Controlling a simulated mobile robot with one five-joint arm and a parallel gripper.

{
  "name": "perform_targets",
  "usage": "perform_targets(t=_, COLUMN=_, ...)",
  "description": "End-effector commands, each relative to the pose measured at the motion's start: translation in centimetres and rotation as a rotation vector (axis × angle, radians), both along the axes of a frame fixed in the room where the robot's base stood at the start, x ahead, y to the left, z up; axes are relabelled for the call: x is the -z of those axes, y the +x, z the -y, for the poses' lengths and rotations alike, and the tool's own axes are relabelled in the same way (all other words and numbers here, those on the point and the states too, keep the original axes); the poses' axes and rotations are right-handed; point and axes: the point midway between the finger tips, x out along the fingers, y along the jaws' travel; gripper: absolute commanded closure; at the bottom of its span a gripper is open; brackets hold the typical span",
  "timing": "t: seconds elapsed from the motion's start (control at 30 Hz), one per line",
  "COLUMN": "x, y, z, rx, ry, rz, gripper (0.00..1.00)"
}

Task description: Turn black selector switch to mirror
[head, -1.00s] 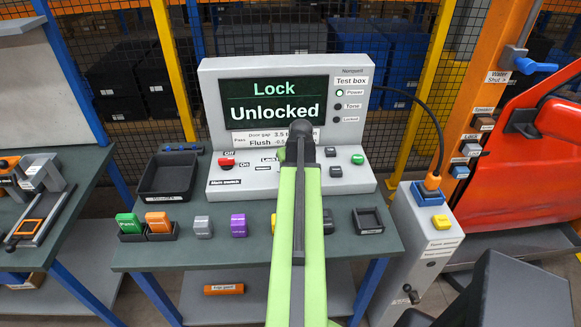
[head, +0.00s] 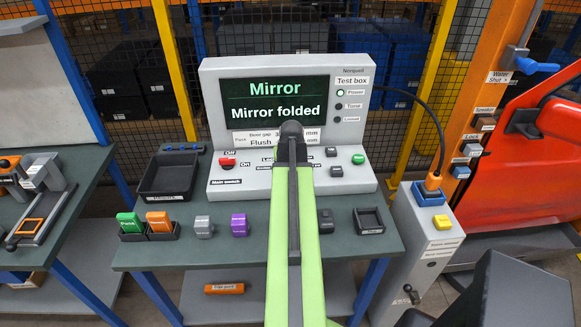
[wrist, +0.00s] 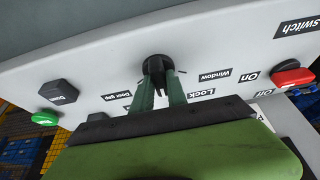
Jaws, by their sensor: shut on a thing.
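The black selector switch (wrist: 157,63) shows in the wrist view as a round knob on the pale panel. The labels "Window", "Lock" and "Door gap" stand around it; another label is partly hidden by my gripper. My gripper (wrist: 161,78) has its two green-grey fingers on either side of the knob, shut on it. In the head view my green arm hides the switch. The test box (head: 220,180) has a screen (head: 275,88) that reads "Mirror" and "Mirror folded".
A red main switch (head: 228,162) sits on the panel's left, marked "Off" and "On". A green button (head: 358,158) and dark buttons are at its right. An empty black tray (head: 168,178) and several coloured blocks are on the bench (head: 170,252).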

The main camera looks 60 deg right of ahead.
Motion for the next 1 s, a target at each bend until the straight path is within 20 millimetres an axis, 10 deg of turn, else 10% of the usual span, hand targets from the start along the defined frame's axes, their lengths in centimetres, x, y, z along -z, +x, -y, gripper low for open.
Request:
perform_targets(t=0.1, x=0.1, y=0.0, z=-0.3, rx=-0.002, ry=0.008, rz=-0.001, gripper=1.00)
perform_targets(t=0.13, x=0.1, y=0.0, z=-0.3, rx=-0.002, ry=0.008, rz=-0.001, gripper=0.81)
perform_targets(t=0.3, x=0.1, y=0.0, z=-0.2, rx=-0.002, ry=0.005, rz=-0.001, gripper=0.60)
perform_targets(t=0.67, x=-0.3, y=-0.1, z=-0.2, rx=-0.002, ry=0.003, rz=-0.001, gripper=0.60)
perform_targets(t=1.0, x=-5.9, y=-1.2, z=-1.8, rx=-0.002, ry=0.003, rz=-0.001, gripper=0.60)
